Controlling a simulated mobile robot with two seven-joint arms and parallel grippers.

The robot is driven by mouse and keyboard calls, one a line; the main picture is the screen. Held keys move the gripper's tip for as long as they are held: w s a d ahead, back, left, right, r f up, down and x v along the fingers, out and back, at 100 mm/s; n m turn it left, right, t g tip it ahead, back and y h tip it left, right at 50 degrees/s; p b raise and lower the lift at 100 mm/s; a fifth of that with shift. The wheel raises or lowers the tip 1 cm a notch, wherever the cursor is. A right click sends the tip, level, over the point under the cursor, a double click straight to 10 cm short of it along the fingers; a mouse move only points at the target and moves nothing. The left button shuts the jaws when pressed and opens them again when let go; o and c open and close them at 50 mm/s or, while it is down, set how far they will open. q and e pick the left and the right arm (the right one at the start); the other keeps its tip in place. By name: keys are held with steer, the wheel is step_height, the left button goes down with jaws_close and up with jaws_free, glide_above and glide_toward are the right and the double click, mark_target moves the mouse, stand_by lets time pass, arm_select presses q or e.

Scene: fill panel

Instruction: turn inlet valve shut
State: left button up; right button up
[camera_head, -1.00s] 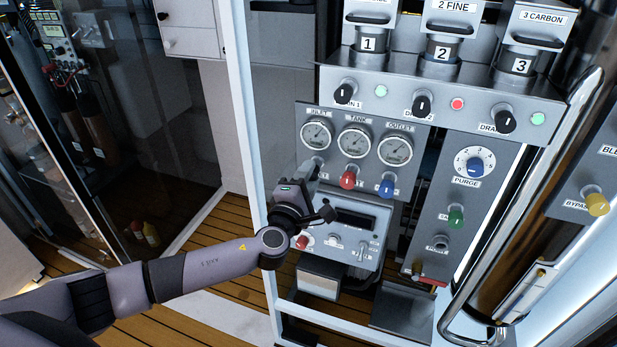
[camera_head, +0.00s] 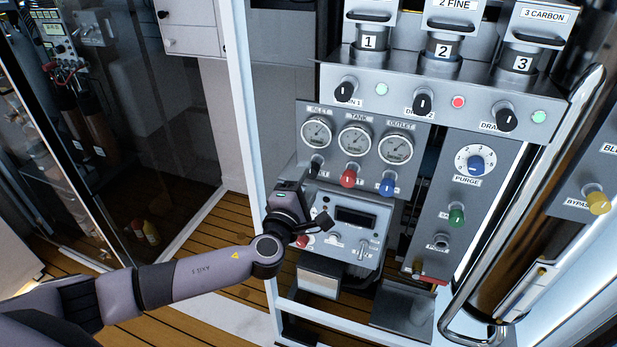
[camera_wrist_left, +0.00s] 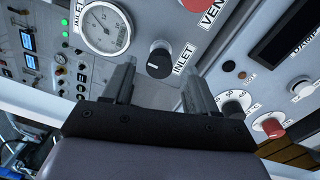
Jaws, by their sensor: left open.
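The inlet valve is a black knob (camera_head: 316,165) under the inlet gauge (camera_head: 317,131), at the left of the gauge panel. In the left wrist view the knob (camera_wrist_left: 160,59) carries a short white mark and the label INLET beside it. My left gripper (camera_head: 312,206) is just below and left of the knob in the head view. In the left wrist view its fingers (camera_wrist_left: 160,72) are apart, with nothing between them, and the knob shows beyond the gap, clear of both. My right gripper is not in view.
A red knob (camera_head: 348,177) and a blue knob (camera_head: 387,186) sit right of the inlet knob. A control box (camera_head: 352,217) with a display and small switches is below. A white frame post (camera_head: 246,100) stands at the left.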

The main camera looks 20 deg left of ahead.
arm_select(q)
steer(key=shift+s+f, duration=0.15)
steer(key=shift+s, duration=2.4)
steer(key=s+d+f+n+g+h, duration=0.1)
steer(key=s+d+f+n+g, duration=0.15)
steer(key=s+f+n, duration=0.6)
steer(key=s+d+f+n+g+h, duration=0.15)
steer(key=f+n+g, duration=0.25)
steer(key=n, duration=1)
steer(key=s+a+f+n+g, duration=0.1)
steer(key=s+a+f+n, duration=0.2)
steer(key=s+n, duration=0.4)
steer(key=s+a+f+n, duration=0.3)
steer(key=s+n, duration=0.4)
steer(key=n, duration=1.3)
steer(key=shift+s+f+g+y, duration=0.15)
steer(key=shift+f+g+y, duration=0.25)
steer(key=shift+f, duration=0.2)
steer(key=shift+d, duration=0.1)
